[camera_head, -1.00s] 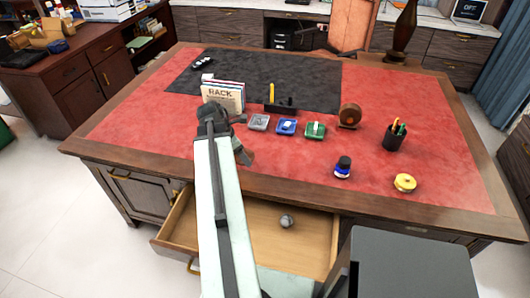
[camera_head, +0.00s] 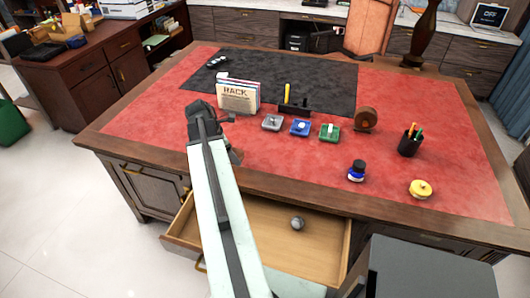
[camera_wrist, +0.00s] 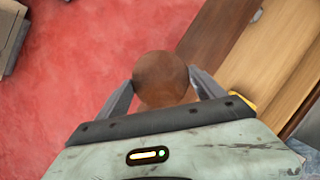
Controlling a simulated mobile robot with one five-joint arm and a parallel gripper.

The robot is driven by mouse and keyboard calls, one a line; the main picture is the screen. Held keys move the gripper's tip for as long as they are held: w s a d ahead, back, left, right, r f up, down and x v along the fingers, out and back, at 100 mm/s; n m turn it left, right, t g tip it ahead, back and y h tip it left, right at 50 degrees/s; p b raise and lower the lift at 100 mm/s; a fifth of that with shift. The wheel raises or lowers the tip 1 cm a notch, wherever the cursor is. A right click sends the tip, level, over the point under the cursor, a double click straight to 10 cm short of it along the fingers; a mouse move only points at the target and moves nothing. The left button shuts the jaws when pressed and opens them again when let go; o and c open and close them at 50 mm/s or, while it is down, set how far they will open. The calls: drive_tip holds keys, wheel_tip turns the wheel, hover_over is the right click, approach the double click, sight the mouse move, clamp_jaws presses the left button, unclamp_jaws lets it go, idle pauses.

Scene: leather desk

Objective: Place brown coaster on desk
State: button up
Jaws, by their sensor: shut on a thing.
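The brown coaster (camera_wrist: 161,79) is a round disc between the two fingers of my gripper (camera_wrist: 161,88) in the wrist view. My gripper is shut on it. In the wrist view the coaster is over the red leather top of the desk (camera_wrist: 70,90), close to its wooden edge. In the head view my gripper (camera_head: 230,140) is above the desk's front left part, in front of the book rack; a small part of the coaster (camera_head: 237,156) shows beside my arm. I cannot tell the coaster's height above the leather.
A book rack (camera_head: 238,97) stands behind my gripper. Small grey (camera_head: 271,123), blue (camera_head: 300,127) and green (camera_head: 330,132) trays lie to its right, with a round brown holder (camera_head: 366,119) beyond. An open drawer (camera_head: 275,262) juts out in front. Red leather left of my gripper is clear.

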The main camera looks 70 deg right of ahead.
drive_tip(key=shift+w+a, duration=0.1)
drive_tip(key=shift+w, duration=0.1)
drive_tip(key=b, duration=0.1)
approach(267, 150)
drive_tip(key=shift+s+x, duration=0.25)
drive_tip(key=shift+x, duration=0.85)
drive_tip(key=b+x, duration=0.4)
drive_tip(key=shift+w+a+f, duration=0.1)
drive_tip(key=shift+w+f, duration=0.05)
drive_tip(key=shift+w, duration=0.1)
drive_tip(key=shift+r, duration=0.25)
drive_tip(key=shift+f, duration=0.25)
drive_tip(key=o, duration=1.4)
drive_tip(key=shift+c, duration=0.2)
drive_tip(key=shift+r, duration=0.1)
drive_tip(key=shift+r, duration=0.1)
